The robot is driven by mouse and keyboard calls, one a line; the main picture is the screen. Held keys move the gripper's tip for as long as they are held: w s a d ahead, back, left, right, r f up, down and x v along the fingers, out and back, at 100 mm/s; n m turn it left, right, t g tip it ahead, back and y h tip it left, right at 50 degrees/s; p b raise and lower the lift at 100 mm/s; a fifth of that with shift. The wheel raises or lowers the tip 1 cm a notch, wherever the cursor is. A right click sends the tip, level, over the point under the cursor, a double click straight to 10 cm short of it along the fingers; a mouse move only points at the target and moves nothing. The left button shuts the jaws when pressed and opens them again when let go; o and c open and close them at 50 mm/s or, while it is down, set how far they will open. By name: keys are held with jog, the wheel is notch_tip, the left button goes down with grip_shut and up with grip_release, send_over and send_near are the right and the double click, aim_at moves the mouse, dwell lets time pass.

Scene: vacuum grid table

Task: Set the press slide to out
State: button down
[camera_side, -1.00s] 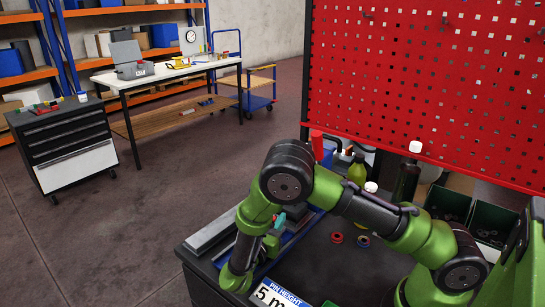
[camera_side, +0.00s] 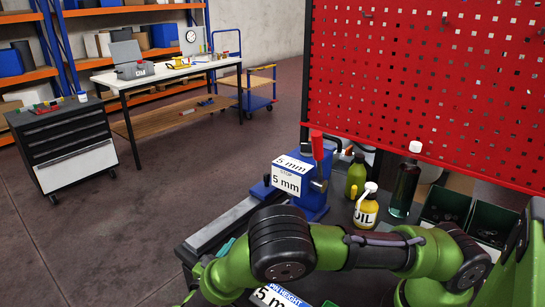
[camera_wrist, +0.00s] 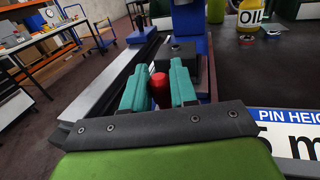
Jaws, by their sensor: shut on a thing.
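In the wrist view, my gripper (camera_wrist: 160,84) has its two teal fingers on either side of a red knob (camera_wrist: 160,92) and is shut on it. A dark slide block (camera_wrist: 181,58) sits just beyond the knob, in front of the blue press (camera_wrist: 189,20). In the side view, the blue press (camera_side: 314,203) stands at the far end of the grey rail, with a "5 mm" stop label (camera_side: 287,182) and a red-handled lever (camera_side: 317,146) upright. My arm hides the knob and most of the gripper there; only a bit of teal finger (camera_side: 226,247) shows.
A long grey rail (camera_side: 223,226) runs along the bench's left edge. A yellow oil bottle (camera_side: 366,212), a green bottle (camera_side: 356,178) and a dark bottle (camera_side: 405,185) stand right of the press. A pin height sign (camera_side: 272,295) lies at the front. A red pegboard (camera_side: 420,80) rises behind.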

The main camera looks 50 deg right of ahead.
jog(key=shift+a, duration=0.4)
jog(key=c, duration=1.2)
grip_release()
jog(key=shift+o, duration=0.8)
jog(key=shift+d, duration=0.1)
jog(key=v, duration=1.7)
